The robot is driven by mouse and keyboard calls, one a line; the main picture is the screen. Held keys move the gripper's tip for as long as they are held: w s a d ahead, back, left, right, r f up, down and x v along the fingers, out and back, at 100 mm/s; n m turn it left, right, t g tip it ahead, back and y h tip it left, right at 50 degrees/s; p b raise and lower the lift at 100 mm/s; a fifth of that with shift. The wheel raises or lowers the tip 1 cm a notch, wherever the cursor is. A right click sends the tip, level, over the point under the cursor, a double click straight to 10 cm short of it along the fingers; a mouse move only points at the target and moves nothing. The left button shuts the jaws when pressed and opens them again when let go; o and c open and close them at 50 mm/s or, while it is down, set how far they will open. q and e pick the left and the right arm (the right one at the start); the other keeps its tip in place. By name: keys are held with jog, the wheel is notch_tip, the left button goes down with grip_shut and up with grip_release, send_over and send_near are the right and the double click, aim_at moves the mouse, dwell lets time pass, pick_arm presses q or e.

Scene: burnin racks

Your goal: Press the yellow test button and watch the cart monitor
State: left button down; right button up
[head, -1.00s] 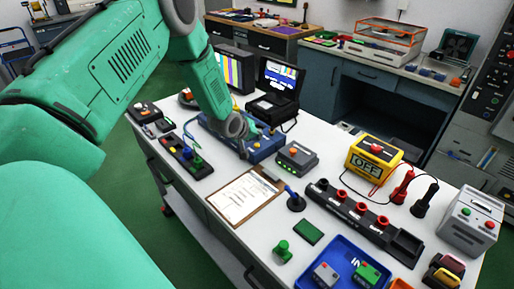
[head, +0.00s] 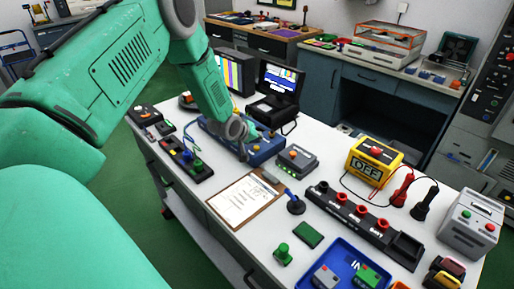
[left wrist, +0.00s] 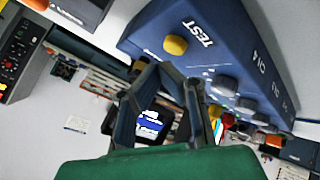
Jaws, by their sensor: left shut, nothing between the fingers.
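The yellow test button (left wrist: 175,45) stands on the blue test box (left wrist: 235,60), beside the word TEST, in the left wrist view. My left gripper (left wrist: 163,75) is shut and empty, its fingertips close to the button; whether they touch it I cannot tell. In the head view my left gripper (head: 242,150) is at the blue box (head: 265,147) and hides part of it. A black monitor (head: 279,80) behind the box has a blue screen with white text, which also shows in the left wrist view (left wrist: 150,122). My right gripper is not in view.
A second monitor with colour bars (head: 237,72) is partly behind my arm. A clipboard (head: 245,200), a grey box with an orange button (head: 297,160), a yellow OFF meter (head: 373,160) and a blue tray (head: 350,250) crowd the white bench.

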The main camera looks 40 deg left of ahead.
aim_at(256, 147)
pick_arm(q)
jog(key=shift+f, duration=0.3)
jog(key=shift+f+b, duration=0.5)
jog(key=shift+b, duration=0.1)
dwell(0.7)
jog(key=shift+r, duration=0.15)
jog(key=shift+r+p, duration=0.7)
jog(key=shift+r, duration=0.1)
notch_tip(256, 147, up, 5)
jog(key=p, duration=0.3)
jog(key=shift+p, duration=0.4)
